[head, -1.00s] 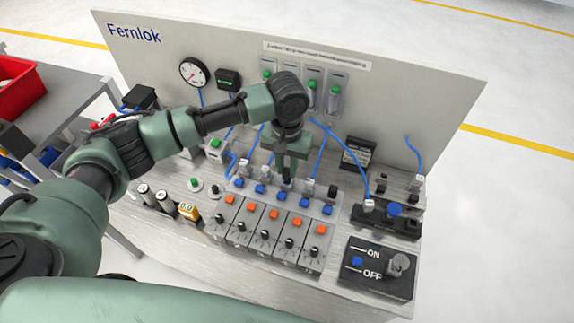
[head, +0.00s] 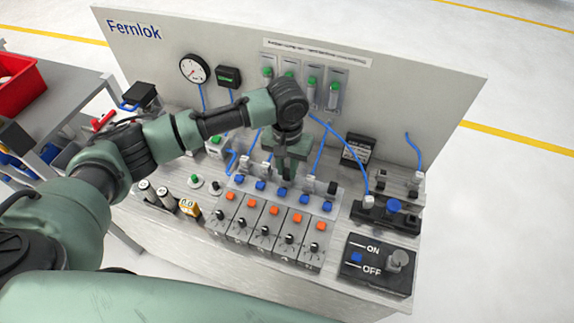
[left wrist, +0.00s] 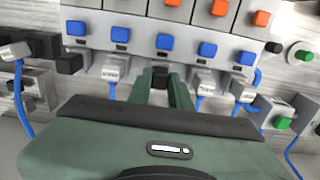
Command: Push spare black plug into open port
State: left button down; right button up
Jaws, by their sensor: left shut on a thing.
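My left gripper (head: 287,172) is over the back of the valve row (head: 277,204), at the middle valve. In the left wrist view its fingers (left wrist: 160,88) are closed on a small black plug (left wrist: 160,75). The plug lies at the rear face of the valve block, in line with the middle blue button (left wrist: 165,42). The port behind it is hidden, and I cannot tell how deep the plug sits. In the head view the fingers cover the plug. Another black plug (head: 332,188) sits at the right end of the row and also shows in the left wrist view (left wrist: 68,63).
White connectors with blue hoses flank the fingers closely, one (left wrist: 115,68) left and one (left wrist: 203,80) right in the left wrist view. The upright panel (head: 410,110) stands behind. A black hose unit (head: 388,214) and an ON/OFF switch plate (head: 378,265) are at the right.

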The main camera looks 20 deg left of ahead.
pick_arm(q)
jog(key=shift+f, duration=0.1)
jog(key=c, duration=1.2)
grip_release()
notch_tip(320, 180, up, 7)
jog(key=p, duration=0.7)
jog(key=shift+p, duration=0.4)
jog(key=shift+r, duration=1.05)
